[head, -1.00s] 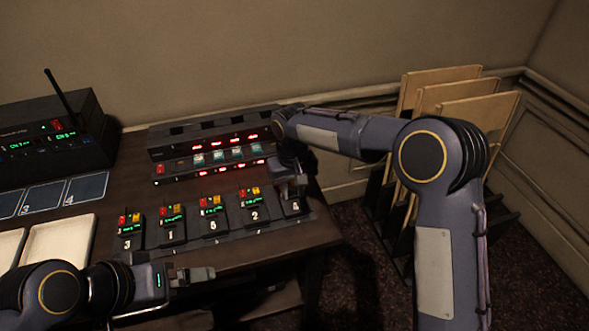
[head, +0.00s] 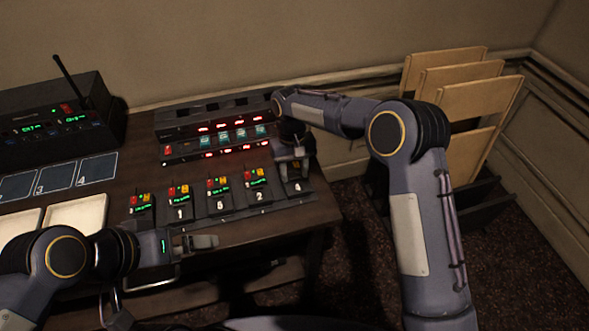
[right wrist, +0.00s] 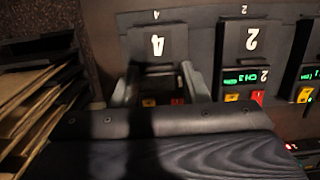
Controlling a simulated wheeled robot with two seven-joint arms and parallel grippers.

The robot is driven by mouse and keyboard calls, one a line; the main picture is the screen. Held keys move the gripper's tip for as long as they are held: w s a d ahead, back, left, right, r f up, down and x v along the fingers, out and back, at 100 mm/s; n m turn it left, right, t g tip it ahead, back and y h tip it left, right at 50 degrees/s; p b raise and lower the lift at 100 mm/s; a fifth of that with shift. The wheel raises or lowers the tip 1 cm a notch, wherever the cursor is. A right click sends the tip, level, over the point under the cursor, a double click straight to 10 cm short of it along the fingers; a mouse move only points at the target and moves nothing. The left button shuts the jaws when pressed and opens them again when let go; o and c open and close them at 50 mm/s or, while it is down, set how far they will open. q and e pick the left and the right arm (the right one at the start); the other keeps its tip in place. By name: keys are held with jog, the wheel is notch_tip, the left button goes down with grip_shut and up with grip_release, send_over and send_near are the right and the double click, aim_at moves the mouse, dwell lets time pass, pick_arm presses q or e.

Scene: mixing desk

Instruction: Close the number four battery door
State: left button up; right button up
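The number four battery pack (head: 297,187) is the rightmost of the row on the desk. In the right wrist view its battery door (right wrist: 158,42) bears an upside-down 4. A dark area lies between door and buttons; I cannot tell whether the door is open or flush. My right gripper (head: 292,168) is just above this pack. In the right wrist view (right wrist: 158,76) its fingers are spread, one on each side of the pack, with nothing seen gripped. My left gripper (head: 208,242) hangs near the desk's front edge, away from the packs; its finger gap is unclear.
Pack two (head: 257,187) stands close beside pack four, with several more to the left. A rack unit with red displays (head: 215,135) stands behind. White trays (head: 78,215) lie at left. Wooden boards in a rack (head: 470,110) stand right of the desk.

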aim_at(293, 175)
jog(key=shift+o, duration=0.8)
jog(key=shift+r, duration=0.1)
notch_tip(293, 175, up, 8)
jog(key=w, duration=0.1)
jog(key=shift+a+f, duration=0.2)
jog(key=shift+w, duration=0.1)
